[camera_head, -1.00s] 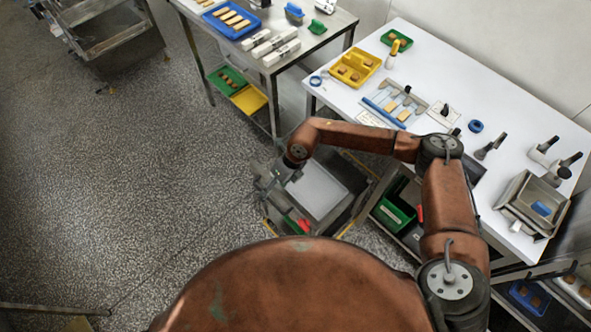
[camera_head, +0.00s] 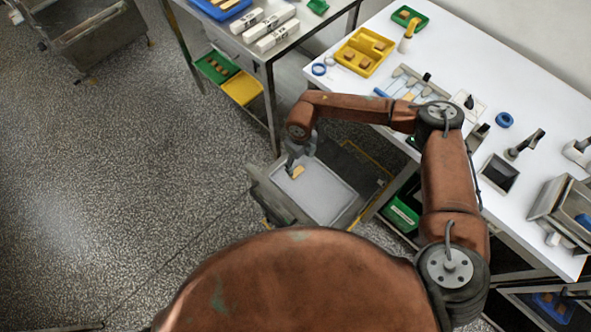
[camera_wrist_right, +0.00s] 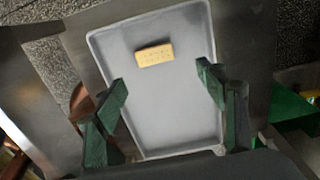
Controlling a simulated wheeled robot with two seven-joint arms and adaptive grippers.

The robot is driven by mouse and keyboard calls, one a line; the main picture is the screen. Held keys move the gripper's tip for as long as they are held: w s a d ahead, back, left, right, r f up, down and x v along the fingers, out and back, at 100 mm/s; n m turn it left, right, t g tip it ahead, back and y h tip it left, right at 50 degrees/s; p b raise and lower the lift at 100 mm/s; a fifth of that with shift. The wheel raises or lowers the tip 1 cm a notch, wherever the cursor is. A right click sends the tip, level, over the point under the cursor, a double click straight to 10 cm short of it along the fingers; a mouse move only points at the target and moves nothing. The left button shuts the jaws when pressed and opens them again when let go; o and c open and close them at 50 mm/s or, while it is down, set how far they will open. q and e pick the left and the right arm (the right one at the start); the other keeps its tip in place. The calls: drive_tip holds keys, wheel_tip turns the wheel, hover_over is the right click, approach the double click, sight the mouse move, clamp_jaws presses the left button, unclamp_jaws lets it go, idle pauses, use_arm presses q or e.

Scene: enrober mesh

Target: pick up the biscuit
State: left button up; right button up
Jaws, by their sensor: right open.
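The biscuit (camera_wrist_right: 155,55) is a pale yellow rectangle lying flat in a light grey tray (camera_wrist_right: 165,118). In the head view the biscuit (camera_head: 297,172) shows near the tray's (camera_head: 322,197) far left end, just below my right gripper (camera_head: 296,163). In the right wrist view my right gripper (camera_wrist_right: 164,86) is open, its two green fingers wide apart over the tray. The biscuit lies ahead of the fingertips, between their lines, and is not touched. My left gripper is not in view.
A steel table with white boxes (camera_head: 270,25) stands behind. A green bin (camera_head: 401,213) sits under the white table. Open floor lies left.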

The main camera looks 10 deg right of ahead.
sight(299, 174)
drive_tip(key=f, duration=0.2)
drive_tip(key=f+b, duration=0.1)
drive_tip(key=f, duration=0.4)
drive_tip(key=shift+s+a+b, duration=0.2)
drive_tip(key=shift+s+b, duration=0.1)
drive_tip(key=shift+f, duration=0.25)
drive_tip(key=shift+c, duration=0.3)
drive_tip(key=c, duration=0.9)
drive_tip(key=shift+r, duration=0.1)
